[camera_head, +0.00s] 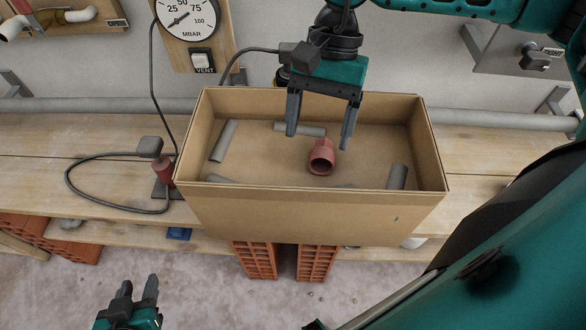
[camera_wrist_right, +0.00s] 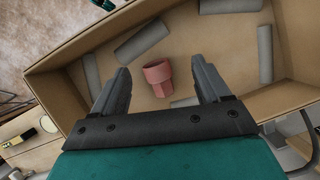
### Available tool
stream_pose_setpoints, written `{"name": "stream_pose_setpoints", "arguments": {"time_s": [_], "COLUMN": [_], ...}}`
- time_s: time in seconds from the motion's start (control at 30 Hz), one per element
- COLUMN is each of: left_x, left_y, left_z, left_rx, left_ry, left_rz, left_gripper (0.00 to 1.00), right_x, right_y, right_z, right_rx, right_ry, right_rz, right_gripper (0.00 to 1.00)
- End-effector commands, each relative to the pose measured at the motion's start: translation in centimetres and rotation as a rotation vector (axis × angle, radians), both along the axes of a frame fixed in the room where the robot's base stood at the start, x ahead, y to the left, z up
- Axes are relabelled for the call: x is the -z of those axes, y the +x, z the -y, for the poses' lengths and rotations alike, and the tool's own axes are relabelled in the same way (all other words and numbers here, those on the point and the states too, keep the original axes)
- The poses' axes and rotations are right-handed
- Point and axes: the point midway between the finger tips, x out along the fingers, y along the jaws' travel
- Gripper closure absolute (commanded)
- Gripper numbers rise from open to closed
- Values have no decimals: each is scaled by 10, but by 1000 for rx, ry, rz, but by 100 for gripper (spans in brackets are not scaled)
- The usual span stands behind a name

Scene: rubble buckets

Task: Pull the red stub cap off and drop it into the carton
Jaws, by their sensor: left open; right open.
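The carton (camera_head: 310,208) is an open cardboard box on the wooden bench, and its wall also shows in the right wrist view (camera_wrist_right: 60,108). A red cap (camera_head: 321,158) lies on its side on the carton floor; it also shows in the right wrist view (camera_wrist_right: 158,76). My right gripper (camera_head: 319,142) is open and empty above the carton, with the cap below and between its fingers, apart from them. My left gripper (camera_head: 138,286) is open and empty at the lower left, low in front of the bench. Another dark red piece (camera_head: 163,170) stands left of the carton by a cable.
Several grey tube pieces (camera_head: 224,141) lie in the carton. A pressure gauge (camera_head: 187,18) and vent switch (camera_head: 202,61) are on the wall board behind. A black cable loops over the bench at left. Perforated bricks (camera_head: 316,262) sit below the bench.

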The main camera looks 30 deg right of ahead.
Motion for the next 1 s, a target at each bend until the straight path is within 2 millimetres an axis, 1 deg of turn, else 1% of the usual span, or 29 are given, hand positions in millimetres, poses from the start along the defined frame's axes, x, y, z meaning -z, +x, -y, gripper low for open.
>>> {"name": "stream_pose_setpoints", "arguments": {"time_s": [0.17, 0.4, 0.5, 0.6, 0.77, 1.0], "left_x": [2, 5, 6, 6, 6, 6], "left_y": [0, -3, -4, -4, -4, -4], "left_z": [0, 0, 0, 0, 0, 0], "left_rx": [0, 0, 0, 0, 0, -1], "left_ry": [0, 0, 0, 0, 0, 0], "left_rz": [-1, -6, -8, -8, -8, -8], "left_gripper": [57, 57, 57, 57, 57, 57], "right_x": [-26, -76, -93, -105, -115, -116], "right_y": [9, 23, 27, 31, 33, 33], "right_z": [8, 23, 28, 31, 34, 35], "right_rx": [3, 3, 2, 1, 1, 0], "right_ry": [2, 2, 2, 1, 1, 1], "right_rz": [5, 5, 3, 3, 1, 1], "right_gripper": [24, 24, 24, 24, 24, 24]}}
